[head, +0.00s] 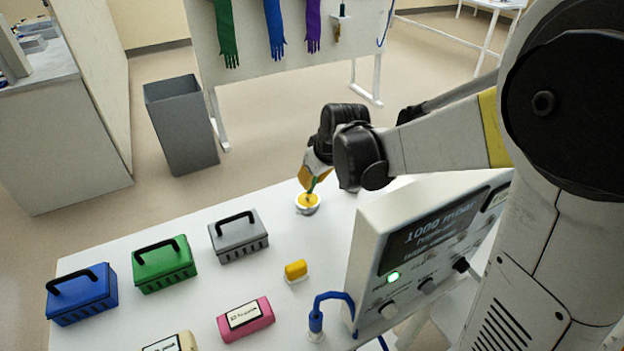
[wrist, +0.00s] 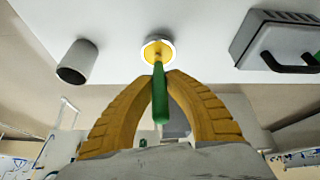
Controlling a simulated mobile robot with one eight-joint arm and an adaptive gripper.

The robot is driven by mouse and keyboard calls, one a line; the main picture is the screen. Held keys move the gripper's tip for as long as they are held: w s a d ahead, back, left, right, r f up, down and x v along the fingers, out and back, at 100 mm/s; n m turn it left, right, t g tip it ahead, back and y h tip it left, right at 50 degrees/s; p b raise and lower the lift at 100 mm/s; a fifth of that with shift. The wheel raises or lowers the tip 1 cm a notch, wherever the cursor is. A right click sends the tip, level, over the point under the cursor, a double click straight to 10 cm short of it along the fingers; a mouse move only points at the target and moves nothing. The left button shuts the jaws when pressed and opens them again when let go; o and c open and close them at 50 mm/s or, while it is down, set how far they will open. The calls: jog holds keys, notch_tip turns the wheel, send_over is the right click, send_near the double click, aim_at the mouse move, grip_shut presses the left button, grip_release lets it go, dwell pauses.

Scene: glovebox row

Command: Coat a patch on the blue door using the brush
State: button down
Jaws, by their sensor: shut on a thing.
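My gripper (head: 318,166) has its yellow fingers closed on a green-handled brush, which also shows in the wrist view (wrist: 160,98). The brush (head: 312,185) points down, with its lower end at a small white cup (head: 299,209) holding something yellow. The cup also shows in the wrist view (wrist: 146,47), just past the fingertips. I cannot tell whether the bristles touch the yellow contents. No blue door is clearly in view. A blue box (head: 82,297) with a black handle stands at the left end of the white table, far from my gripper.
A green box (head: 165,265) and a grey box (head: 239,238) stand beside the blue one. A grey bin (head: 182,125) stands on the floor.

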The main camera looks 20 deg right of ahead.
jog(key=shift+r+p, duration=2.75)
jog(key=shift+r, duration=0.75)
